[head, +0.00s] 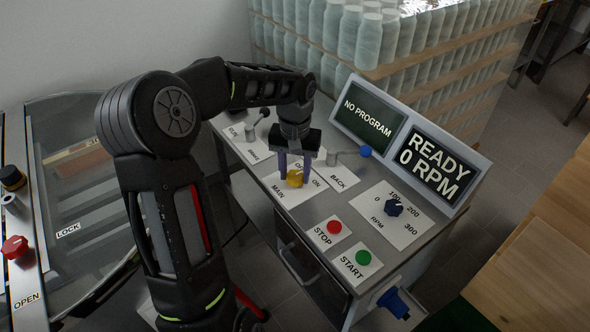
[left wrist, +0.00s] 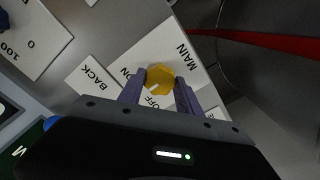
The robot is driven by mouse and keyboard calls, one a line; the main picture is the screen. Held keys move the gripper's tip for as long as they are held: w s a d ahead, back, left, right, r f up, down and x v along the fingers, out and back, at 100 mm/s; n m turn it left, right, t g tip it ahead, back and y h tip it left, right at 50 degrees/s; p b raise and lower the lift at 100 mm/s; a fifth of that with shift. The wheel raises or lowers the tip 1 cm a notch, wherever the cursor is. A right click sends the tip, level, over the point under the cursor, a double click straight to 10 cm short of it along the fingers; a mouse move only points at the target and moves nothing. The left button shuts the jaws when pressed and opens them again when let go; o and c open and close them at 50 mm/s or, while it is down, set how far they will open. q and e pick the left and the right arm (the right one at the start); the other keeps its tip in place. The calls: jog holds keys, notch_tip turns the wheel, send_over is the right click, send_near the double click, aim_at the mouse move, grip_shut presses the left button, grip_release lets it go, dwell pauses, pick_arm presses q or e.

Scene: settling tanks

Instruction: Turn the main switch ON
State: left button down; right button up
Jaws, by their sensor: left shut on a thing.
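The main switch is a yellow knob (head: 295,178) on a white plate marked MAIN (head: 283,194), on the grey control panel. In the left wrist view the yellow knob (left wrist: 160,79) sits between the two fingers, with ON and OFF partly readable beside it. My left gripper (head: 294,176) points down over the knob and is shut on it. Its fingers also show in the left wrist view (left wrist: 160,88). A light mark on the knob points toward the OFF lettering. My right gripper is not in view.
The tilted displays (head: 430,164) read READY 0 RPM and NO PROGRAM. Stacked bottles (head: 380,40) stand behind.

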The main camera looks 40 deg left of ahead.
aim_at(295, 175)
pick_arm(q)
jog(key=m, duration=0.3)
jog(key=shift+m+p, duration=0.3)
jog(key=shift+p, duration=0.05)
jog(key=shift+m+p, duration=0.3)
jog(key=shift+m, duration=1.7)
jog(key=c, duration=0.8)
grip_release()
notch_tip(295, 175, up, 8)
jog(key=shift+f+b, duration=0.1)
jog(key=shift+b, duration=0.2)
jog(key=shift+f, duration=0.1)
